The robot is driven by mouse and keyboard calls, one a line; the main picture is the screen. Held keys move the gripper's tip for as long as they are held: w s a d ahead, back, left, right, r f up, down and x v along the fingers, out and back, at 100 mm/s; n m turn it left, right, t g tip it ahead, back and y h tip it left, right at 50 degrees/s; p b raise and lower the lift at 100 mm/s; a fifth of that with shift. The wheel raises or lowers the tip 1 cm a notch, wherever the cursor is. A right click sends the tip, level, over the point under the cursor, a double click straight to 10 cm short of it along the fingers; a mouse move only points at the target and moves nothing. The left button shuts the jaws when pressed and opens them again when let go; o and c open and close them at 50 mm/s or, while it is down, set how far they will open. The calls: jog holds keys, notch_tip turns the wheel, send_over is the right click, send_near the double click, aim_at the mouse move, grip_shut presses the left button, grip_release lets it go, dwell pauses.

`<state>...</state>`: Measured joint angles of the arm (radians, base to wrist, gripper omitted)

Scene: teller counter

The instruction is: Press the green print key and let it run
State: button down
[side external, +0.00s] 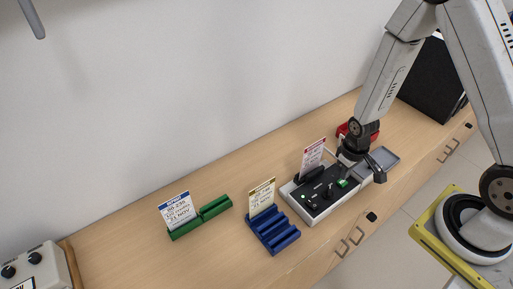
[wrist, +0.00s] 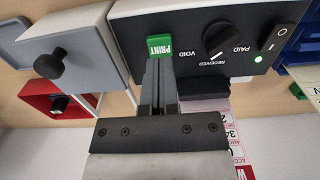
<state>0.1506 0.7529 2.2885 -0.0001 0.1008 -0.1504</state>
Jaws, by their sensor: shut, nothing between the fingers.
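The green print key (wrist: 160,46) sits on the black panel of the white-bodied machine (side external: 329,207). It reads PRINT in the wrist view, and it also shows in the side view (side external: 342,183). My gripper (wrist: 157,66) is shut and empty, with its fingertips right at the edge of the key. I cannot tell whether they touch it or whether the key is pushed down. On the same panel are a black knob (wrist: 219,40) marked VOID, RECEIVED and PAID, and a power switch (wrist: 283,36) with a lit green lamp (wrist: 258,59). A red-headed slip (side external: 313,156) stands in the machine.
A grey tray (side external: 384,157) and a red container (wrist: 50,103) are beside the machine. A blue rack (side external: 273,232) with a yellow-headed slip and a green holder (side external: 215,206) with a blue-headed slip stand to its left. A black upright object (side external: 431,80) stands at the right.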

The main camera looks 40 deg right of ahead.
jog(key=shift+f, duration=1.15)
dwell(0.4)
jog(key=shift+r, duration=0.2)
notch_tip(320, 180, up, 9)
jog(key=shift+f, duration=0.15)
dwell(1.4)
notch_tip(320, 180, up, 11)
jog(key=t, duration=0.3)
send_over(342, 181)
jog(key=s+a, duration=0.2)
jog(key=a, duration=0.2)
jog(key=shift+w+a, duration=0.15)
jog(key=shift+a, duration=0.05)
